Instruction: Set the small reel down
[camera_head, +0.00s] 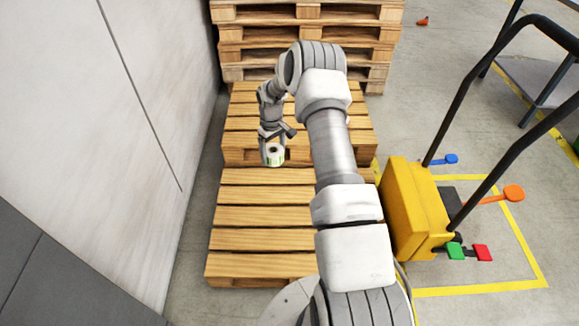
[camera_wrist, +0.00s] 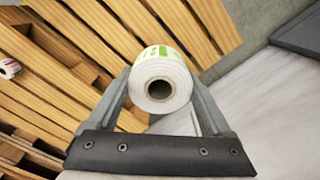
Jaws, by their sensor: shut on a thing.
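The small reel (camera_head: 274,155) is a white roll with a green-marked label and a dark round core. It also shows in the wrist view (camera_wrist: 162,72), with its core end facing the camera. My gripper (camera_head: 270,143) is shut on it, with one finger on each side in the wrist view (camera_wrist: 160,88). The reel is over the wooden pallets, near the front edge of the higher pallet (camera_head: 252,155) and the back of the lower pallet (camera_head: 262,215). I cannot tell whether it touches wood.
Another white roll with pink marks (camera_wrist: 9,68) lies at the left of the wrist view. A tall pallet stack (camera_head: 310,35) stands behind, a pale wall (camera_head: 110,130) on the left. A yellow cart (camera_head: 405,210) stands to the right. The lower pallet's visible top is bare.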

